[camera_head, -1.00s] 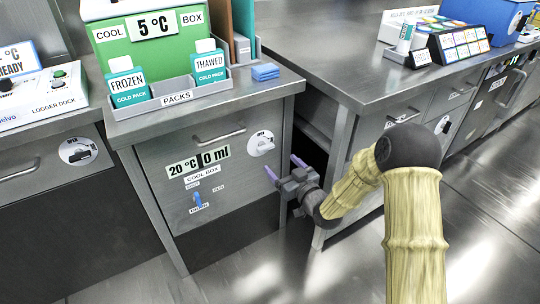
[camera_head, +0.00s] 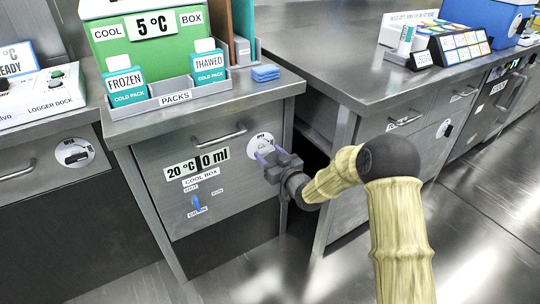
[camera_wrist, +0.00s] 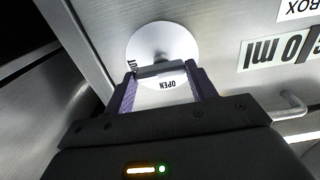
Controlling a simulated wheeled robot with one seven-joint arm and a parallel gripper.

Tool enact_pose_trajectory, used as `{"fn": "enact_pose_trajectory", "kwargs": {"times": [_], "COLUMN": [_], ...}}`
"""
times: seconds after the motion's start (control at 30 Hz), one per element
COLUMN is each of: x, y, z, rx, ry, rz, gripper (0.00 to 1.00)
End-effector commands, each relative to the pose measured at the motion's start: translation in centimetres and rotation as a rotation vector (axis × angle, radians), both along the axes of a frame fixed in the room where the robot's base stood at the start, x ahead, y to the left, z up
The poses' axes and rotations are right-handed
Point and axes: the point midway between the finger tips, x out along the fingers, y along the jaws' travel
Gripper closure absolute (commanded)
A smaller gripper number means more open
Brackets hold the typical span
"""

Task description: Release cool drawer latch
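The cool drawer (camera_head: 228,188) is a grey metal front with a "20 °C 0 ml" display and a "COOL BOX" label. Its latch is a round white dial (camera_head: 258,140) at the upper right of the front, now partly covered by my gripper (camera_head: 266,154). In the wrist view the white dial (camera_wrist: 178,42) carries the word "OPEN", and a grey latch handle (camera_wrist: 161,70) lies across the space between my two purple fingertips. My gripper (camera_wrist: 163,80) is apart, one finger on each side of the handle. I cannot tell whether the fingers touch it.
A drawer handle (camera_head: 218,135) sits left of the latch, with a blue lever (camera_head: 196,203) below. The green cool box (camera_head: 150,38) and packs tray (camera_head: 176,97) stand on the counter. Another counter (camera_head: 375,85) stands close on the right.

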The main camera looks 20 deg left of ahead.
Motion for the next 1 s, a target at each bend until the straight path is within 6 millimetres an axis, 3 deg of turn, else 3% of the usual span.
{"fn": "enact_pose_trajectory", "kwargs": {"times": [0.03,0.1,0.57,1.0], "x": [-0.03,-0.04,-0.07,-0.13], "y": [0.01,0.0,0.04,0.1], "z": [-0.01,-0.01,-0.08,-0.14], "rx": [0.0,0.0,-0.045,-0.251], "ry": [0.0,0.0,-0.053,-0.293], "rz": [0.001,0.001,0.002,0.002], "gripper": [0.55,0.67,0.66,0.66]}}
